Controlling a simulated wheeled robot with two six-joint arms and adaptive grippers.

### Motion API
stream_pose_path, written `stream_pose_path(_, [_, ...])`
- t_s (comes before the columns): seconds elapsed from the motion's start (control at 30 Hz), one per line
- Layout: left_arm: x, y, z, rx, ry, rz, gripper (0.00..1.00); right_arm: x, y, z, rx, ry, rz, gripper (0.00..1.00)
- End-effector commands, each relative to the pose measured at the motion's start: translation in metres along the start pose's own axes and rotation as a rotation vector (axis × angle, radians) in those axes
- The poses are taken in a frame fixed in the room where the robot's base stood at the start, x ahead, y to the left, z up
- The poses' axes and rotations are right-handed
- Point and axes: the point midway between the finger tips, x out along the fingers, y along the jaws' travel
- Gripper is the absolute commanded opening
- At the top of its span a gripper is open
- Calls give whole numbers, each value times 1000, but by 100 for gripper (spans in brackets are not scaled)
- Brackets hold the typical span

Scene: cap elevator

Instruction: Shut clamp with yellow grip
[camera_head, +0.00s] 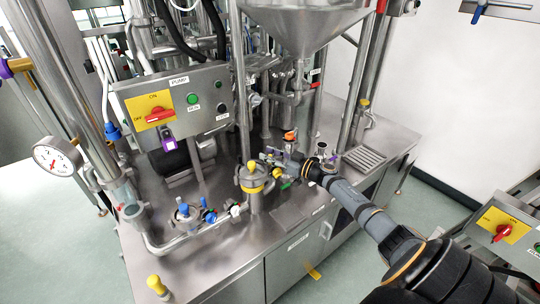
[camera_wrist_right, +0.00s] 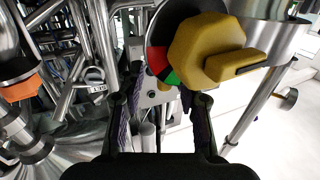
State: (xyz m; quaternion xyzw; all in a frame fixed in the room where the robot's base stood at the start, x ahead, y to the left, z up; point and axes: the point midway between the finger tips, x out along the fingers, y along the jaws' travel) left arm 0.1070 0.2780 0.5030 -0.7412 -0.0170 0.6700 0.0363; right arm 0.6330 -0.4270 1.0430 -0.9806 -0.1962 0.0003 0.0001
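In the right wrist view a large yellow grip (camera_wrist_right: 205,45) with a flat lever sits close, just beyond my right gripper and to the right. A round dial (camera_wrist_right: 160,62) with red, green and black parts shows behind it. In the head view a yellow knob (camera_head: 252,166) and a yellow band (camera_head: 252,187) top a steel cylinder. I cannot tell for sure whether this is the same grip. My right gripper (camera_head: 272,164) is beside this cylinder. In the wrist view its fingers (camera_wrist_right: 160,98) are apart with nothing held between them. My left gripper is not in view.
Steel pipes and blue-capped valves (camera_head: 184,210) stand left of the cylinder. An orange-topped fitting (camera_head: 290,136) is close to my right gripper. The pump control box (camera_head: 175,105) hangs behind, and a steel funnel (camera_head: 305,25) is above. The front table surface is partly clear.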

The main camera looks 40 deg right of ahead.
Motion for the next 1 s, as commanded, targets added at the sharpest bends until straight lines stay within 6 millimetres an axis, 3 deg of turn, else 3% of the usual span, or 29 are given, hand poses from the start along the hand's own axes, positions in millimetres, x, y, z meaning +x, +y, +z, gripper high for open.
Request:
stream_pose_path(0.23, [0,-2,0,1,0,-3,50,-13,0,1,-1,-4,-1,35])
stream_pose_path(0.5, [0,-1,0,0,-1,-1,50,-70,0,3,-2,-10,-4,35])
stream_pose_path(0.7, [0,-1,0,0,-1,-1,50,-102,0,2,-2,-9,-4,35])
stream_pose_path(1.0, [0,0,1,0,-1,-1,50,-120,0,1,0,-1,-1,35])
